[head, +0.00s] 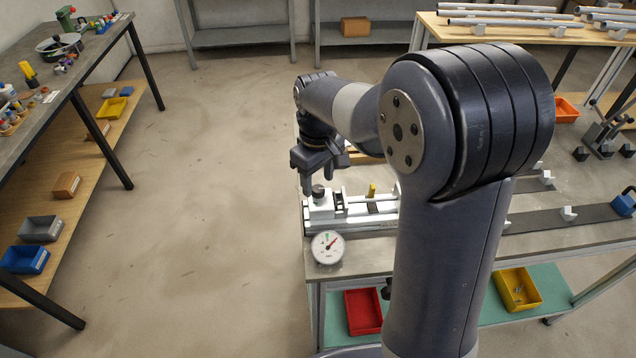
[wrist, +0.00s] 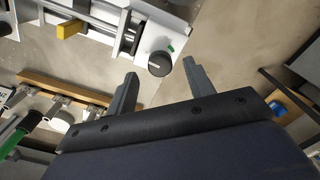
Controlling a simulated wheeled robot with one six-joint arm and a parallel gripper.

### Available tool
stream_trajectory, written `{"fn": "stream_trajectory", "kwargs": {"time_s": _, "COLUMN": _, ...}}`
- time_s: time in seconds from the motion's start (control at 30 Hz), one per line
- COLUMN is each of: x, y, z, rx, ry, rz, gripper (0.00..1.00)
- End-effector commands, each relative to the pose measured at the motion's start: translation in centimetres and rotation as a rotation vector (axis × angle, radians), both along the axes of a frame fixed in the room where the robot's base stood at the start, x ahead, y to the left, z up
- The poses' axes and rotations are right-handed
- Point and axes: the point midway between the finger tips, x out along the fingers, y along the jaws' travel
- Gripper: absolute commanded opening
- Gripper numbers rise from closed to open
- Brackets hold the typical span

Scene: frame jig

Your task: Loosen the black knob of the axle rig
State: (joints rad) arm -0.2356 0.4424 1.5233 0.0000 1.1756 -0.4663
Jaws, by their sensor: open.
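The axle rig (head: 350,212) is a white fixture on the workbench, left of my arm in the head view. Its white end block (wrist: 172,25) shows at the top of the wrist view. The round black knob (wrist: 160,64) sits at the block's corner, near a small green mark. In the head view the knob (head: 318,191) is at the rig's left end. My gripper (head: 321,180) is above it, pointing down. In the wrist view my gripper (wrist: 160,69) is open, with one finger on each side of the knob and visible gaps. Contact is not visible.
A yellow handle (head: 372,190) stands up on the rig. A dial gauge (head: 327,247) is at the bench's front left edge. Red (head: 363,311) and yellow (head: 517,289) bins are on the shelf below. Open floor lies left of the bench.

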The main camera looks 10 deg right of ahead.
Motion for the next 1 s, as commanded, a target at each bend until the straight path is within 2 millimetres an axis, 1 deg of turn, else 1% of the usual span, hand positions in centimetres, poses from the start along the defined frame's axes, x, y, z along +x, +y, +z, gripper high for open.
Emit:
{"fn": "stream_trajectory", "kwargs": {"time_s": 0.03, "x": 0.1, "y": 0.0, "z": 1.1, "rx": 0.002, "ry": -0.007, "rz": 0.0, "gripper": 0.51}}
{"fn": "stream_trajectory", "kwargs": {"time_s": 0.2, "x": 0.1, "y": 0.0, "z": 4.7, "rx": 0.001, "ry": -0.006, "rz": 0.0, "gripper": 0.51}}
{"fn": "stream_trajectory", "kwargs": {"time_s": 0.3, "x": 0.1, "y": 0.0, "z": 6.4, "rx": 0.001, "ry": -0.004, "rz": 0.0, "gripper": 0.51}}
{"fn": "stream_trajectory", "kwargs": {"time_s": 0.43, "x": 0.0, "y": 0.0, "z": 8.0, "rx": 0.001, "ry": -0.002, "rz": 0.0, "gripper": 0.51}}
{"fn": "stream_trajectory", "kwargs": {"time_s": 0.53, "x": 0.0, "y": 0.0, "z": 8.6, "rx": 0.001, "ry": -0.001, "rz": 0.0, "gripper": 0.51}}
{"fn": "stream_trajectory", "kwargs": {"time_s": 0.67, "x": 0.0, "y": 0.0, "z": 8.8, "rx": 0.0, "ry": 0.0, "rz": 0.0, "gripper": 0.51}}
{"fn": "stream_trajectory", "kwargs": {"time_s": 0.87, "x": 0.0, "y": 0.0, "z": 8.7, "rx": 0.0, "ry": 0.0, "rz": 0.0, "gripper": 0.51}}
{"fn": "stream_trajectory", "kwargs": {"time_s": 1.0, "x": 0.0, "y": 0.0, "z": 8.1, "rx": -0.001, "ry": 0.002, "rz": 0.0, "gripper": 0.51}}
